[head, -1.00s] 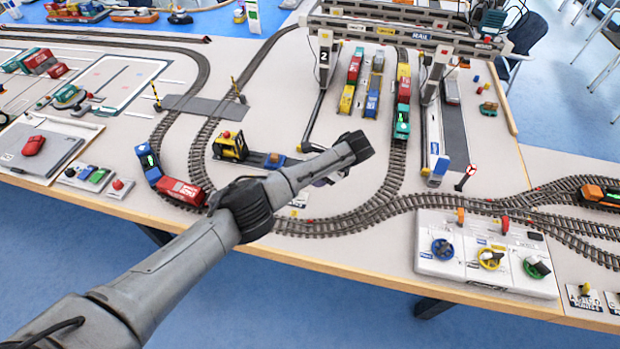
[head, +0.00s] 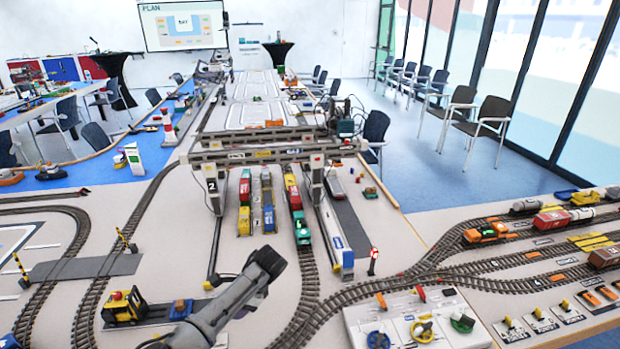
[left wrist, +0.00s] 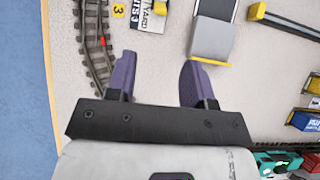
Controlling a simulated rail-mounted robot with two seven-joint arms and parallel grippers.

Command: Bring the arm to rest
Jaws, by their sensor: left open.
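My left arm (head: 235,300) comes in from the bottom of the head view and reaches over the table, right of a yellow loader on a track. Its left gripper is mostly hidden behind the wrist there. In the left wrist view the left gripper (left wrist: 158,78) shows two purple fingers set wide apart with nothing between them but bare tabletop. A grey flat-topped thing (left wrist: 212,38) lies just beyond the right finger. My right gripper is in neither view.
The gantry crane (head: 270,150) spans rows of coloured wagons (head: 268,205) behind my arm. The yellow loader (head: 124,307) stands to its left. A white control panel (head: 400,325) with coloured knobs lies at the front right. Curved track (head: 305,300) runs right of the arm.

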